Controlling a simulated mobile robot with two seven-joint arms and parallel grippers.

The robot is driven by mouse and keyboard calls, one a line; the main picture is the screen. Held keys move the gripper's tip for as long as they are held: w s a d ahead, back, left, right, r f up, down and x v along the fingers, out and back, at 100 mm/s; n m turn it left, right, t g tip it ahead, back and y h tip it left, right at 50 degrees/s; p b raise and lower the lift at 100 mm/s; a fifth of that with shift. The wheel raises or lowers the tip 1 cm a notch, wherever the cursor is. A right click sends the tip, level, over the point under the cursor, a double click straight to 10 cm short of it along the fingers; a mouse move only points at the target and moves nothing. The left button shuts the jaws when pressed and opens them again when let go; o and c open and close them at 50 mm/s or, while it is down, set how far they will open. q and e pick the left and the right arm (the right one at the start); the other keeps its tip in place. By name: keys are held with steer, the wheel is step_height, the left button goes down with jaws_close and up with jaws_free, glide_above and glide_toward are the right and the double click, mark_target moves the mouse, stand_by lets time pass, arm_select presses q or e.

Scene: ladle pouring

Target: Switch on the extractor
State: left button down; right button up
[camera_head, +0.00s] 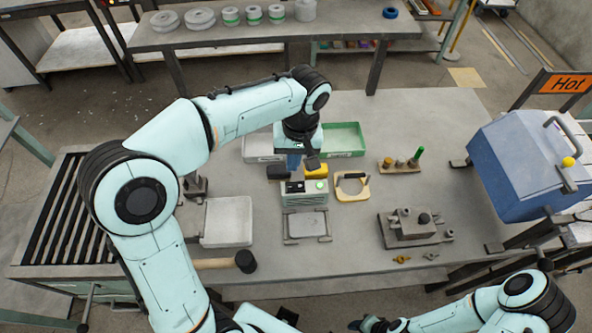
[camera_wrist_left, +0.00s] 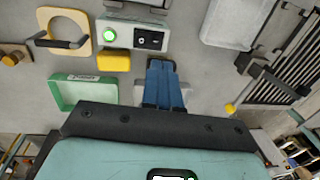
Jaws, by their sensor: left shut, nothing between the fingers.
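A small grey control box (camera_head: 305,199) stands near the middle of the table and also shows in the left wrist view (camera_wrist_left: 129,43). It has a bright green round button (camera_wrist_left: 110,36) and a black switch panel (camera_wrist_left: 150,40). I cannot tell which way the switch is set. My left gripper (camera_head: 294,166) hangs just behind the box, and its blue fingers (camera_wrist_left: 161,68) are shut and empty. The fingertips are close to the switch side; contact cannot be told. My right gripper (camera_head: 370,325) is at the bottom edge, small and partly cut off.
A yellow block (camera_wrist_left: 115,62) lies beside the box. A green tray (camera_head: 345,138), a wooden piece with a dark handle (camera_head: 352,187), a white tray (camera_head: 228,221) and a mallet (camera_head: 244,261) are around it. A blue box (camera_head: 520,165) stands at right, near a "Hot" sign (camera_head: 565,84).

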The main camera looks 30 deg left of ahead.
arm_select(q)
steer(key=shift+s+a+r+p, duration=0.1)
steer(key=shift+a+r, duration=0.05)
steer(key=shift+r, duration=0.75)
steer(key=shift+s+a+r+p, duration=0.1)
steer(key=shift+a+r, duration=0.05)
steer(key=shift+r, duration=0.75)
steer(key=shift+s+a+r+p, duration=0.1)
steer(key=shift+a+r, duration=0.05)
steer(key=shift+r, duration=0.75)
